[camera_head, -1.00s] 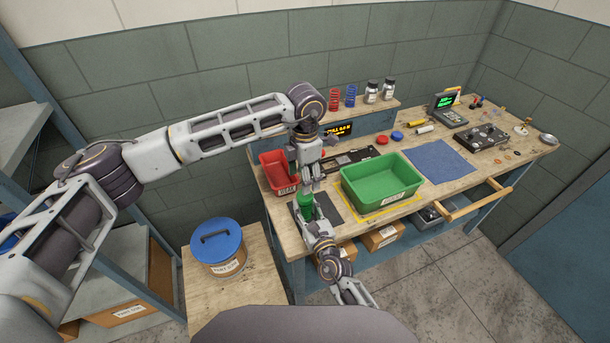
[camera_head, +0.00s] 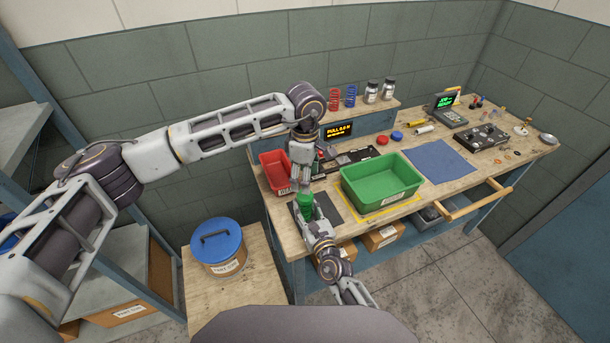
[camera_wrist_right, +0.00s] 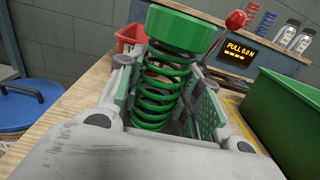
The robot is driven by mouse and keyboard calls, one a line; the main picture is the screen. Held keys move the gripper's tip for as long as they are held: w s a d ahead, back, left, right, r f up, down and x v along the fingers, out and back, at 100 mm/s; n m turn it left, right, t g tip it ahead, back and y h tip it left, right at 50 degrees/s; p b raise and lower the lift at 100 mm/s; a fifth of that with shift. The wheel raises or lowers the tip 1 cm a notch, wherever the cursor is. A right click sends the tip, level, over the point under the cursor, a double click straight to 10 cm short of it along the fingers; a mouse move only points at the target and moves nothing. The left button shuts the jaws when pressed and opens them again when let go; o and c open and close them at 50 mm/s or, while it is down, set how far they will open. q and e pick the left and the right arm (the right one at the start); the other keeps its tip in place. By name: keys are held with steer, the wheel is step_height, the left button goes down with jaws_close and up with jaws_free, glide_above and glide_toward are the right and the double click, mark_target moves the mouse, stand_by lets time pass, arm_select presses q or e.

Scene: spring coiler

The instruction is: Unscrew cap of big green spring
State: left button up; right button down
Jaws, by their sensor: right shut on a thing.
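The big green spring (camera_wrist_right: 160,90) stands upright in the right wrist view, with a wide green cap (camera_wrist_right: 180,28) on its top end. My right gripper (camera_wrist_right: 160,100) is shut around the spring's coils below the cap. In the head view the green cap (camera_head: 306,201) shows between my two arms, above the dark mat. My left gripper (camera_head: 304,183) points down just behind or above the cap. It does not show in the right wrist view, and its fingers are too small to read as open or shut.
A green bin (camera_head: 382,178) stands right of the spring and a red bin (camera_head: 276,168) left of it. A pull display (camera_head: 339,131) stands behind. A blue cloth (camera_head: 438,160) lies flat at right.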

mark_target(305, 197)
arm_select(q)
steer(key=shift+m, duration=0.5)
steer(key=shift+f, duration=0.1)
steer(key=shift+f, duration=3.9)
steer(key=c, duration=1.1)
